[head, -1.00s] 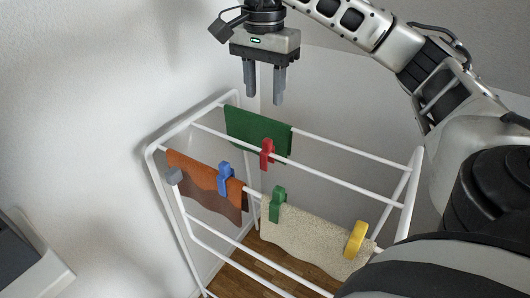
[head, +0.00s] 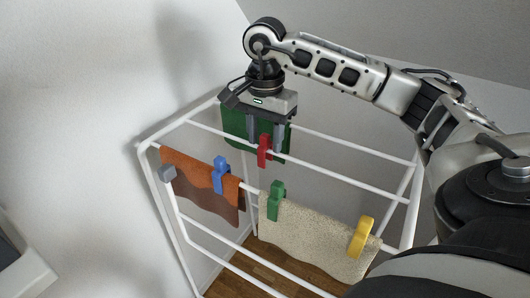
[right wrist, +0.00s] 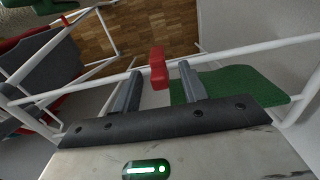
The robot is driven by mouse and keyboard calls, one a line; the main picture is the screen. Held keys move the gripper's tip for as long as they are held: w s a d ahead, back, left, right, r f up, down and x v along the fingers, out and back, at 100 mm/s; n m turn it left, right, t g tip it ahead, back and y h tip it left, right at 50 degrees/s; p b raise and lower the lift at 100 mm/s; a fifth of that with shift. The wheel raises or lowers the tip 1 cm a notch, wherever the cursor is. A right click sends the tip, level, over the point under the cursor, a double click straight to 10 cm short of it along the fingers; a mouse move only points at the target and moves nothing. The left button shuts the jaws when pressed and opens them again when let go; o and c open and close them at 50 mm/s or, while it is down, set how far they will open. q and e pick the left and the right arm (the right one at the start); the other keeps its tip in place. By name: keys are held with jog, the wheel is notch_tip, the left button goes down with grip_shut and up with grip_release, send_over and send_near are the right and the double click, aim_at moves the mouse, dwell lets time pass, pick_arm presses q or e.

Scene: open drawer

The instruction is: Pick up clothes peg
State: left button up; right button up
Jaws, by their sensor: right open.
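A red clothes peg (head: 264,152) is clipped on a white rail of the drying rack, beside the green cloth (head: 234,122). My right gripper (head: 265,141) is open, pointing down right at the red peg. In the right wrist view the red peg (right wrist: 157,68) shows between the two spread fingertips (right wrist: 160,69), with space on both sides. A blue peg (head: 220,174) holds the orange-brown cloth. A green peg (head: 275,200) and a yellow peg (head: 361,238) hold the beige cloth. My left gripper is not in view.
The white drying rack (head: 345,180) has several parallel rails close around the right gripper. The green cloth (right wrist: 230,86) hangs beside one finger. A white wall stands to the left. Wooden floor (head: 262,262) shows beneath the rack.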

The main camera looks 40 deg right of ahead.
aim_at(265, 135)
jog(key=shift+c, duration=0.3)
grip_shut()
notch_tip(265, 135, up, 10)
jog(key=shift+p, duration=1.2)
